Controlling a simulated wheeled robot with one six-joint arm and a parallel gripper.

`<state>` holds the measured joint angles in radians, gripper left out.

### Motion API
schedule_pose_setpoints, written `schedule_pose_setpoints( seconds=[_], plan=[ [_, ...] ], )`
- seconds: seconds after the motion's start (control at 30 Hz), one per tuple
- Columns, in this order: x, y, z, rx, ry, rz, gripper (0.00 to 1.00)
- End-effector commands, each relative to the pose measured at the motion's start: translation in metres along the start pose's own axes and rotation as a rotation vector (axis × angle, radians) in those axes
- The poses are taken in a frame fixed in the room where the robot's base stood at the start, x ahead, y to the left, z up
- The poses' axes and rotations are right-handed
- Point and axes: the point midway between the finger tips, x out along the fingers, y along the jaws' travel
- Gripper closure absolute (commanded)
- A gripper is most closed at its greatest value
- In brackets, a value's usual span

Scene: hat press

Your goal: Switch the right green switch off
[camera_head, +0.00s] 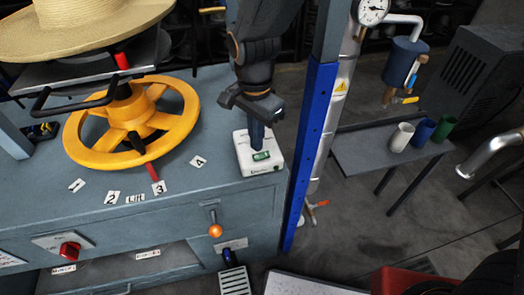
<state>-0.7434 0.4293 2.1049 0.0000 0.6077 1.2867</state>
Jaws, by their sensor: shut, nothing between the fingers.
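A white switch box (247,168) sits on the blue-grey bench top, near its right front corner. A green switch (261,155) shows on its top face. My gripper (257,147) points down from above, its fingers shut with nothing between them. The fingertips are at or just above the box's top, right behind the green switch; I cannot tell whether they touch it. The fingers hide the rear part of the box top, so a second switch there cannot be made out. Whether the switch is on or off is too small to tell.
A yellow handwheel (178,133) and a straw hat (70,28) on the press stand to the left. A blue post (309,150) rises close to the right of the box. An orange-knobbed lever (215,230) is below on the bench front. Number cards lie on the bench top.

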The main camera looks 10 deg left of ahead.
Motion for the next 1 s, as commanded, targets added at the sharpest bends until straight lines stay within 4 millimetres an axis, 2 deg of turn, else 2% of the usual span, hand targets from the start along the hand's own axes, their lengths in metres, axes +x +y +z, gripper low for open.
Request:
schedule_pose_setpoints(
  seconds=[0.5, 1.0],
  plan=[
    [-0.038, 0.000, 0.000, 0.000, 0.000, -0.001, 1.00],
    [-0.037, 0.000, 0.000, 0.000, 0.000, 0.000, 1.00]
  ],
)
